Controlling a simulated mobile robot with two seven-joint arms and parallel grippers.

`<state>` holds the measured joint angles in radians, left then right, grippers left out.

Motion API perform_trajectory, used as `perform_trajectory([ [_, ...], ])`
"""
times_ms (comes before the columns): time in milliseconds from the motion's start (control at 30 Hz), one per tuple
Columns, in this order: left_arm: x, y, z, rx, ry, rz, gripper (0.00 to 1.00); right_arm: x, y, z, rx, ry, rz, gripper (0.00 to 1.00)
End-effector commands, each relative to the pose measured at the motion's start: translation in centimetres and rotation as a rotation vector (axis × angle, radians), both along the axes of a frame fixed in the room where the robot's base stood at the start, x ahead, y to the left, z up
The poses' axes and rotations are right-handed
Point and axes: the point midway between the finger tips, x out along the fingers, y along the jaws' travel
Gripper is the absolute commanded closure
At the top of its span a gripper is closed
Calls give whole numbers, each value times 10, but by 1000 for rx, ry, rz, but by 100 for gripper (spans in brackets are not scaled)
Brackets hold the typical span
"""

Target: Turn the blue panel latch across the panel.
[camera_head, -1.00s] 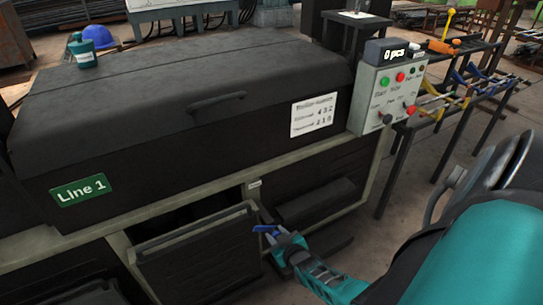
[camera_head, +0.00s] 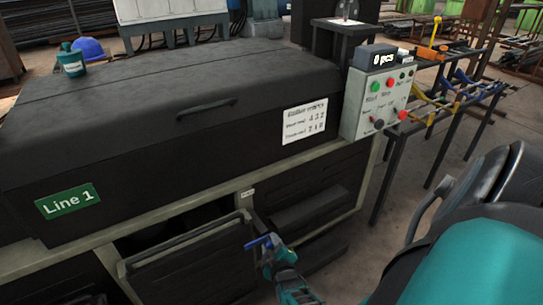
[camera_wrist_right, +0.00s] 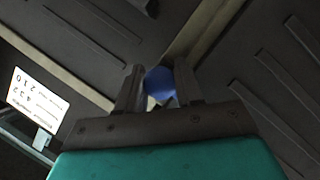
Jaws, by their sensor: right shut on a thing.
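The blue panel latch (camera_head: 258,243) sits at the upper right corner of a dark front panel (camera_head: 190,270), beside the pale frame post. It slants slightly, its left end lower, and reaches over the panel's edge. My right gripper (camera_head: 268,244) is shut on the latch. In the right wrist view the blue latch (camera_wrist_right: 159,83) shows between the two dark fingers (camera_wrist_right: 160,90), which hide part of it. My left gripper is not in view.
A black machine cover (camera_head: 170,100) with a Line 1 sign (camera_head: 68,201) lies above the panel. A control box (camera_head: 380,100) with buttons stands at the right. A dark step-like ledge (camera_head: 310,207) is right of the latch. My teal right arm fills the lower right.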

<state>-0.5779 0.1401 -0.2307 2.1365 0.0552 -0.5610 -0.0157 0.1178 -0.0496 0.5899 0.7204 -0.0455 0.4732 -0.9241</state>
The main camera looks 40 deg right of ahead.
Motion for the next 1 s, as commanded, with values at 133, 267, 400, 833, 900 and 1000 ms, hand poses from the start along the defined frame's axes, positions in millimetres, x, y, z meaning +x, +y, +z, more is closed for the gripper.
perform_trajectory([
  [133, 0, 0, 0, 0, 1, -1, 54, 0, 1, 0, -6, 2, 2, 100],
  [267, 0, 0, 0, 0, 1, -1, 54, 0, 1, 0, -5, 1, 2, 100],
  [400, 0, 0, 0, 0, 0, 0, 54, 0, 1, 0, -5, 0, 2, 100],
  [833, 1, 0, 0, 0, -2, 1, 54, 0, 0, 0, -4, 1, 1, 39],
  [900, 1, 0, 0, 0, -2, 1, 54, 0, 0, 0, -4, 1, 1, 39],
  [1000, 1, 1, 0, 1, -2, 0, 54, 0, 0, 1, -4, 1, 1, 39],
])
